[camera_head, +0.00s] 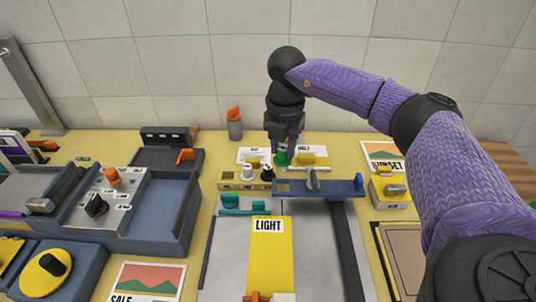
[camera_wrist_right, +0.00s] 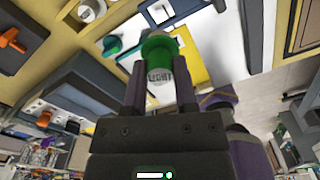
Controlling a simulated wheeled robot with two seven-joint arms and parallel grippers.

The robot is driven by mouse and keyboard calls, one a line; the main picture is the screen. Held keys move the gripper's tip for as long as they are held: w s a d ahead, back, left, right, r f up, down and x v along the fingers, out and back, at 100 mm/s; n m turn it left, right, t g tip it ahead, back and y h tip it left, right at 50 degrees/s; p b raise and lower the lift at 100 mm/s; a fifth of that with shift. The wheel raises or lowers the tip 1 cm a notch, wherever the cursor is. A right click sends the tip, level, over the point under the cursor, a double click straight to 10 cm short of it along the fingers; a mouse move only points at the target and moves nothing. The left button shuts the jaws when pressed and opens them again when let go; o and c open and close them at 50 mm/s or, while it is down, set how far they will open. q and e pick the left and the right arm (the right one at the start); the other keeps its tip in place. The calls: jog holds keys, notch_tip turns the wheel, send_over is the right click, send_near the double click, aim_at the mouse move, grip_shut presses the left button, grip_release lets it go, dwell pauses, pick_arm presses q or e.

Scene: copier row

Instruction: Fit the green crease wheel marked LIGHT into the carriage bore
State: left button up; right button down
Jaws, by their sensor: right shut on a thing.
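My right gripper (camera_head: 283,150) is above the back of the creasing machine, shut on the green crease wheel (camera_head: 281,158). In the right wrist view the green wheel (camera_wrist_right: 158,47) sits between the two fingers of the gripper (camera_wrist_right: 159,85), and its white part reads LIGHT. The carriage appears to be on the blue crossbar (camera_head: 343,187), with a grey upright part near its middle, in front of and below the held wheel. I cannot make out the bore clearly. My left gripper is in neither view.
A yellow holder (camera_head: 233,184) with a white and a black wheel stands just left of the crossbar. A yellow sheet marked LIGHT (camera_head: 270,262) lies on the machine bed. A yellow block (camera_head: 390,192) stands to the right, and a grey-blue machine (camera_head: 165,206) to the left.

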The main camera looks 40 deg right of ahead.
aim_at(284, 172)
jog(key=shift+d+m, duration=0.25)
jog(key=shift+m, duration=0.45)
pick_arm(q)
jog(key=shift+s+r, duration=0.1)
pick_arm(e)
jog(key=shift+r+p, duration=0.2)
jog(key=shift+p, duration=0.15)
jog(key=shift+f, duration=0.35)
notch_tip(284, 172, down, 6)
jog(key=b, duration=0.2)
jog(key=shift+b, duration=0.35)
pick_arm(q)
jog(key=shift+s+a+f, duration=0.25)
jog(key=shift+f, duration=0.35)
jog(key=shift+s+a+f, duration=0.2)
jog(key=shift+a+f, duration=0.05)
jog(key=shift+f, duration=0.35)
pick_arm(e)
jog(key=shift+f, duration=0.8)
jog(key=shift+f, duration=0.25)
